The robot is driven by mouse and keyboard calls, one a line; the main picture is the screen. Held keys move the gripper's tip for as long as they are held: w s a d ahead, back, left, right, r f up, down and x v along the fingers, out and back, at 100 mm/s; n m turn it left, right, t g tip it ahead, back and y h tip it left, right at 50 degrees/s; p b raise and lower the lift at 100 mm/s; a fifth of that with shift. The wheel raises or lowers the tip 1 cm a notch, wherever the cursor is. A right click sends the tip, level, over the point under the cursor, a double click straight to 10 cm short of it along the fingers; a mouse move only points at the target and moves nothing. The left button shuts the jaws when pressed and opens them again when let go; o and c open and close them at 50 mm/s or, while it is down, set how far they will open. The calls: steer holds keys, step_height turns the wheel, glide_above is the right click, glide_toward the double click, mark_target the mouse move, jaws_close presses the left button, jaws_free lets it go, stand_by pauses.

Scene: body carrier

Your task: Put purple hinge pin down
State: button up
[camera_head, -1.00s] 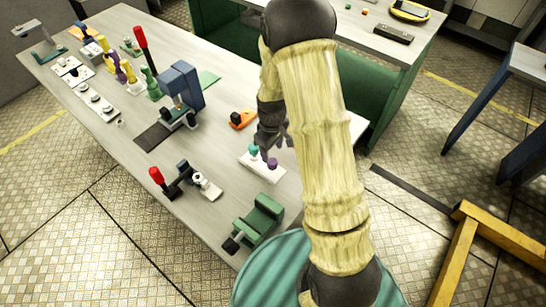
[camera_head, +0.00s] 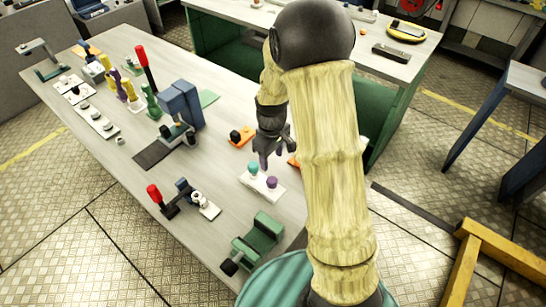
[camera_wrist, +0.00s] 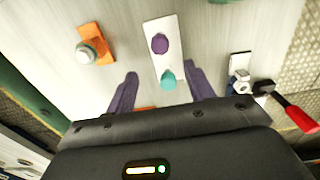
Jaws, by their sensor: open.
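The purple hinge pin (camera_head: 271,182) stands on a small white plate (camera_head: 281,195) on the workbench, beside a teal pin (camera_head: 253,167). In the wrist view the purple pin (camera_wrist: 159,43) is the farther of the two and the teal pin (camera_wrist: 168,79) the nearer. My gripper (camera_head: 272,155) is above and behind the plate, open and empty. In the wrist view its two purple-grey fingers (camera_wrist: 163,88) are spread wide, apart from both pins.
An orange block with a knob (camera_wrist: 87,51) lies left of the plate in the wrist view. A green vise (camera_head: 258,238) sits at the near bench edge. A red-handled clamp (camera_head: 158,195) and a blue press (camera_head: 181,105) stand to the left.

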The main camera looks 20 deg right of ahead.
steer(key=s+r+m+t, duration=0.2)
steer(key=s+r+m, duration=0.5)
steer(key=s, duration=0.7)
steer(key=shift+s+r+t, duration=0.2)
steer(key=shift+r+t, duration=0.1)
steer(key=shift+r, duration=0.65)
